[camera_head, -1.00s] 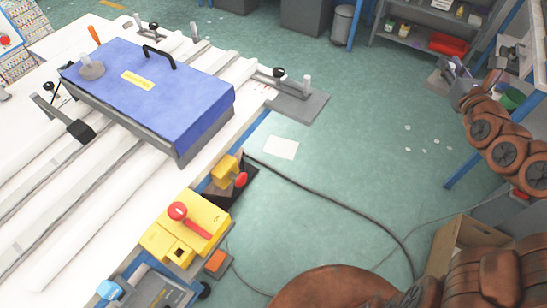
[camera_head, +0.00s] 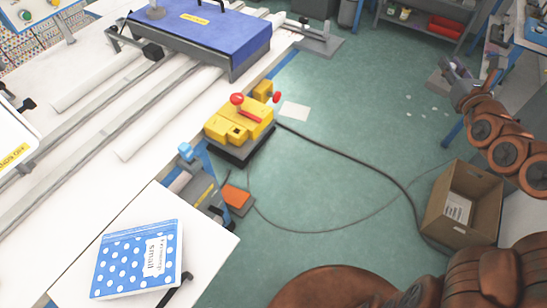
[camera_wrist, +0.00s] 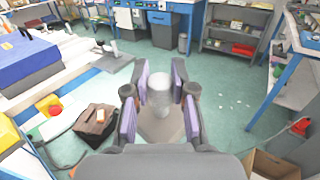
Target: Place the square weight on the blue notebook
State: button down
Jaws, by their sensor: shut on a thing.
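The blue notebook (camera_head: 122,270), with white dots and a pale label, lies on a white table at the lower left of the head view. The square weight shows in the wrist view as a grey square base (camera_wrist: 160,127) with a pale round knob (camera_wrist: 159,88). My gripper (camera_wrist: 160,96) is shut on the knob, with purple pads on both sides. In the head view my gripper (camera_head: 457,74) is at the upper right, over the floor and far from the notebook. The weight (camera_head: 436,82) is partly hidden there.
A blue box (camera_head: 215,32) sits on rails on the long white table. A yellow device (camera_head: 238,124) and a blue clamp (camera_head: 207,168) stand near the table edge. A cardboard box (camera_head: 462,207) is on the floor at right. Open green floor lies between.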

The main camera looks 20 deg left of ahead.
aim_at(130, 261)
jog(key=k, duration=0.9)
jog(key=u, duration=2.6)
